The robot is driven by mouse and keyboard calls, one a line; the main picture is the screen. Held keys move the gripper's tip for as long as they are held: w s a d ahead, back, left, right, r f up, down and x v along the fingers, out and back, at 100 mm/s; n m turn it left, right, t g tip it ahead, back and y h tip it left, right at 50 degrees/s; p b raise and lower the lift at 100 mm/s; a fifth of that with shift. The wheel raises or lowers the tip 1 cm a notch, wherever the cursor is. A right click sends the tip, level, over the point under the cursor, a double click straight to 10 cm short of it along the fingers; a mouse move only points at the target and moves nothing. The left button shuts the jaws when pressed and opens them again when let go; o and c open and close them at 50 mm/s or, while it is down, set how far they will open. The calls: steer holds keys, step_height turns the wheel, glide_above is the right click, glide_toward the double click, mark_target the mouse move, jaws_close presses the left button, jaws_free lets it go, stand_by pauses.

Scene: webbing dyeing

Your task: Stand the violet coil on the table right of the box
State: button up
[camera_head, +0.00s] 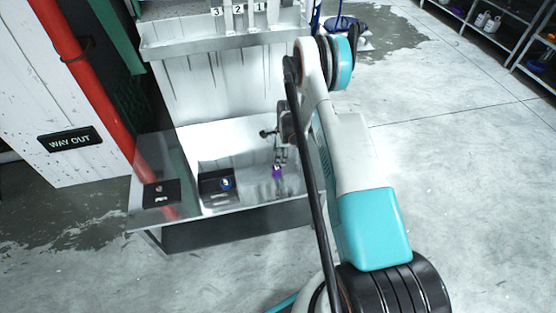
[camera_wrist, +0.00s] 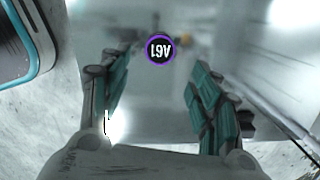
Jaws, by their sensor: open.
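The violet coil (camera_head: 277,171) is at the table (camera_head: 250,194), right of the black box (camera_head: 208,201). In the wrist view the violet coil (camera_wrist: 160,49) shows as a round black face with a violet rim and white marks. My gripper (camera_head: 280,162) is just above the coil in the head view. In the wrist view my gripper (camera_wrist: 157,66) has its teal fingers spread, with a gap on both sides of the coil. I cannot tell whether the coil's underside touches the table.
A blue coil (camera_head: 226,183) is in the box. A dark panel with a red button (camera_head: 159,189) lies on the left of the table. Numbered strips (camera_head: 239,14) hang at the back. A red pipe (camera_head: 75,62) runs at the left. Bare tabletop surrounds the violet coil.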

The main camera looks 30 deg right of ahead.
steer(key=s+a+r+n+t, duration=0.1)
steer(key=s+a+r+n, duration=0.2)
steer(key=r, duration=1)
steer(key=s+a+r+n+t+h, duration=0.1)
steer(key=a+r+n, duration=0.3)
steer(key=r, duration=0.8)
steer(key=s+a+r+n+t, duration=0.1)
steer(key=s+a+r+n, duration=0.2)
steer(key=r, duration=1)
steer(key=s+a+r+n+t, duration=0.2)
steer(key=s+a+r+n, duration=0.45)
steer(key=s+r, duration=0.3)
steer(key=s+a+n, duration=0.2)
steer(key=s+n, duration=0.1)
steer(key=s, duration=0.4)
steer(key=s+a+n+t, duration=0.1)
steer(key=s+a+n, duration=0.1)
steer(key=s+n, duration=0.2)
steer(key=s, duration=0.3)
steer(key=shift+r+t+p, duration=0.25)
steer(key=shift+t+p, duration=0.05)
steer(key=shift+p, duration=0.05)
